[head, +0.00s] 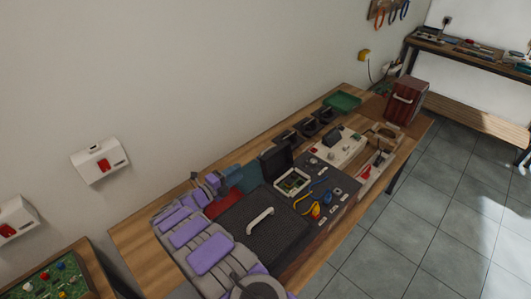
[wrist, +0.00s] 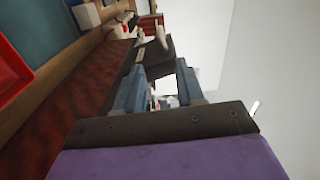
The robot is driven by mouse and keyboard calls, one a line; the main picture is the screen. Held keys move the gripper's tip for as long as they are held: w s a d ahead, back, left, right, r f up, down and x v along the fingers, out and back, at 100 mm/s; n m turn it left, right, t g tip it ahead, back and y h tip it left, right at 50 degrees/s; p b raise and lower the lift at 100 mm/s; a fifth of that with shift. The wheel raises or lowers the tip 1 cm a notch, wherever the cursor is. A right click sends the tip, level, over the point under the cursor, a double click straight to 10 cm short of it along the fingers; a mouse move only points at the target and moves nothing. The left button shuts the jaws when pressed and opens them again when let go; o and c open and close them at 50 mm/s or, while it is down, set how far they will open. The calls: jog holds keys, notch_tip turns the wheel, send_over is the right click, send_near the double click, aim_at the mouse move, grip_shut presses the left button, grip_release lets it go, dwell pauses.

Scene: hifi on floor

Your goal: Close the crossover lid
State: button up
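The crossover box (head: 293,182) is a small pale case with a green circuit board inside, on the bench in the head view. Its dark lid (head: 276,160) stands open, raised at the box's far left side. My gripper (head: 213,182) is to the left of the box, apart from the lid, with my purple and grey arm behind it. In the wrist view its two blue-grey fingers (wrist: 160,88) are apart with nothing held between them. A dark shape (wrist: 155,52) shows beyond the fingers; I cannot tell whether it is the lid.
A dark panel with a white handle (head: 260,221) lies beside my arm. A red tray (head: 222,205) and a teal item (head: 249,178) lie near my gripper. Tools (head: 316,210), black trays (head: 309,127) and a green tray (head: 342,101) crowd the bench. Floor at right is clear.

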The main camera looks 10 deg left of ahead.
aim_at(264, 152)
jog(key=b+x, duration=0.1)
jog(key=x, duration=1.3)
jog(key=shift+f+b, duration=0.1)
jog(key=shift+b, duration=0.25)
jog(key=shift+w+d, duration=0.15)
jog(key=shift+w, duration=0.5)
jog(key=shift+d, duration=0.1)
grip_shut()
jog(key=shift+s+f, duration=0.1)
jog(key=shift+f, duration=0.05)
